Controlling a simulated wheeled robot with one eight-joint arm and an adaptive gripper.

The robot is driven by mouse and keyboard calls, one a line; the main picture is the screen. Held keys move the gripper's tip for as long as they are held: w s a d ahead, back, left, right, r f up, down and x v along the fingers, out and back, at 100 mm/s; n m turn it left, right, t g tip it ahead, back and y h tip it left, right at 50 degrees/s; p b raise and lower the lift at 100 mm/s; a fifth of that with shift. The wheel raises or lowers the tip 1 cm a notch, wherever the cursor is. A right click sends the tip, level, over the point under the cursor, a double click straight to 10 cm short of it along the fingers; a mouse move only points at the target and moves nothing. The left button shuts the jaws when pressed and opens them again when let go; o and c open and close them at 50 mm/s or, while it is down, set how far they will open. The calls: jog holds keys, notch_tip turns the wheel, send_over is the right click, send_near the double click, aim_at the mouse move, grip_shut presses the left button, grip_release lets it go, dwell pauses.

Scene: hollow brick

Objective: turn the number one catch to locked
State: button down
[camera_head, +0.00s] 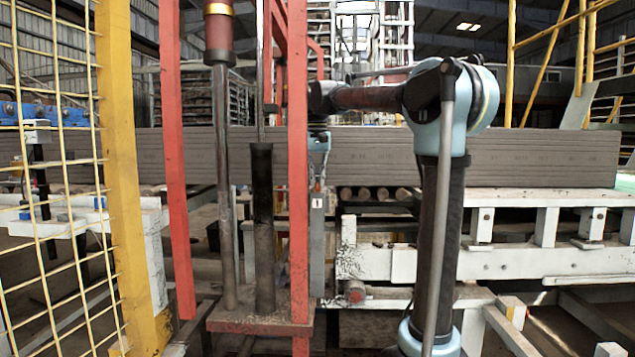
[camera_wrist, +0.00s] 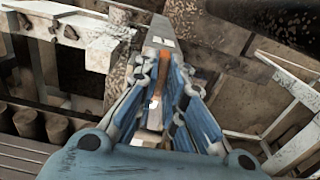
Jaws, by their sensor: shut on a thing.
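The number one catch has a grey upright plate with a white "1" label (camera_head: 317,202), standing behind the red frame in the head view. In the wrist view its plate (camera_wrist: 161,30) runs away from me at the top centre. A small orange-red part of the catch (camera_wrist: 176,62) shows between my fingertips. My gripper (camera_head: 318,178) points down at the top of the plate, and its blue fingers (camera_wrist: 172,72) are shut on this part. The fingers hide most of what they hold, so I cannot tell the catch's setting.
Red uprights (camera_head: 299,130) and dark vertical rods (camera_head: 263,230) stand close left of my gripper. A yellow mesh guard (camera_head: 122,160) is at the far left. A long stack of grey boards (camera_head: 540,157) lies behind, with a white roller frame (camera_head: 520,262) at right.

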jog(key=shift+w+m, duration=0.1)
jog(key=shift+m, duration=0.2)
dwell(0.4)
jog(key=c, duration=1.7)
grip_release()
jog(key=shift+r, duration=0.1)
notch_tip(320, 180, up, 12)
jog(key=shift+f, duration=0.2)
jog(key=shift+d, duration=0.1)
